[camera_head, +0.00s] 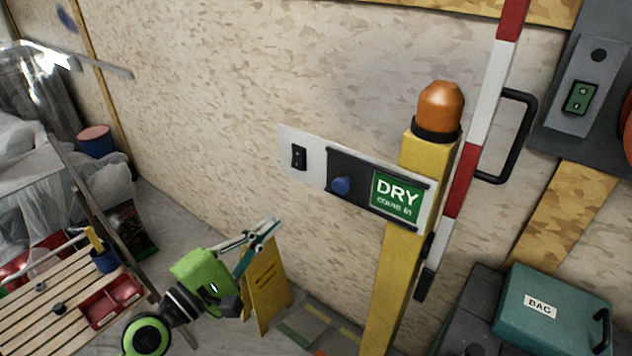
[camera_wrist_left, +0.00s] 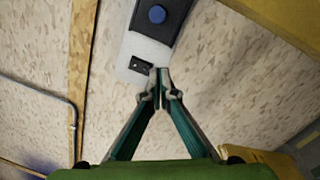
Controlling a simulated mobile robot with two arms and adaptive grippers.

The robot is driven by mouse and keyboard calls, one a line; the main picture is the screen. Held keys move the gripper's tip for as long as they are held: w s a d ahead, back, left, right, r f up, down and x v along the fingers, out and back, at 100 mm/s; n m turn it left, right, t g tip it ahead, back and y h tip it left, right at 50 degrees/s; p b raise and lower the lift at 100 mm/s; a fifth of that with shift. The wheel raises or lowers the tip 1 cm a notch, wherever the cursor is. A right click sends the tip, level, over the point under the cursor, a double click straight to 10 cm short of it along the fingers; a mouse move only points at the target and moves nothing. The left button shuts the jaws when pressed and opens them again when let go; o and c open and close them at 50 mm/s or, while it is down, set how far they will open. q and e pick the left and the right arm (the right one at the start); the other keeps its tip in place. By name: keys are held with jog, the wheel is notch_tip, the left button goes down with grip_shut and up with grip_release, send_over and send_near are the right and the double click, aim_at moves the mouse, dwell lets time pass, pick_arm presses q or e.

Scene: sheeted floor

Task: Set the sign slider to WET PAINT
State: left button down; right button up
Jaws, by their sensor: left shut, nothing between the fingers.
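The sign slider is a dark panel on a white plate (camera_head: 288,142), fixed to a yellow post (camera_head: 383,270). Its green face (camera_head: 397,198) at the right reads "DRY come in". The blue knob (camera_head: 341,186) is left of the green face. A black switch (camera_head: 299,157) is on the plate's left part. In the left wrist view the knob (camera_wrist_left: 157,14) is at the top, beyond the fingertips, and the switch (camera_wrist_left: 140,66) is beside them. My left gripper (camera_head: 270,226) is shut and empty, below and left of the plate, apart from the knob. My right gripper is not seen.
An orange beacon (camera_head: 440,108) tops the post, with a red-and-white barrier arm (camera_head: 484,95) behind it. A yellow floor sign (camera_head: 266,288) stands below my left gripper. A slatted bench (camera_head: 45,323) is at lower left, and a teal case (camera_head: 560,311) at lower right.

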pick_arm(q)
jog(key=p, duration=0.5)
send_near(332, 178)
jog(key=x, duration=0.4)
jog(key=shift+d, duration=0.1)
jog(key=shift+s+d, duration=0.2)
jog(key=shift+d, duration=0.2)
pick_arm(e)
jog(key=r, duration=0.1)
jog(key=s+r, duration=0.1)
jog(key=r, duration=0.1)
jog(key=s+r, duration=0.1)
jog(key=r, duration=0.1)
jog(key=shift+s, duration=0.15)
